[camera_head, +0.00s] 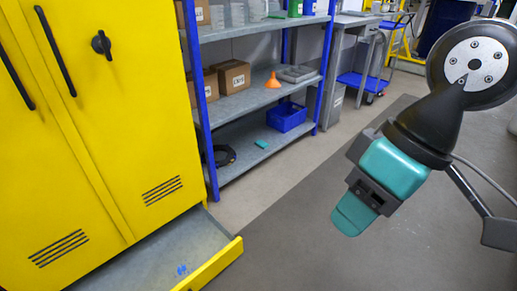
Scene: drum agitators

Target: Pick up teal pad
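A small flat teal pad (262,144) lies on the lowest board of the blue-framed shelf, left of a blue bin and apart from it. My gripper (353,214) hangs at the right of the view, in front of the shelf and well apart from the pad. It has a teal housing and dark grey parts, with a rounded teal end pointing down and left. I see this end from its broad side, so any gap between the fingers is hidden.
The shelf (254,99) also holds the blue bin (287,117), a black ring-like object (221,156), an orange funnel (273,81) and cardboard boxes (233,76). A yellow cabinet (95,120) stands left, its low drawer (215,266) pulled out. Grey floor between is clear.

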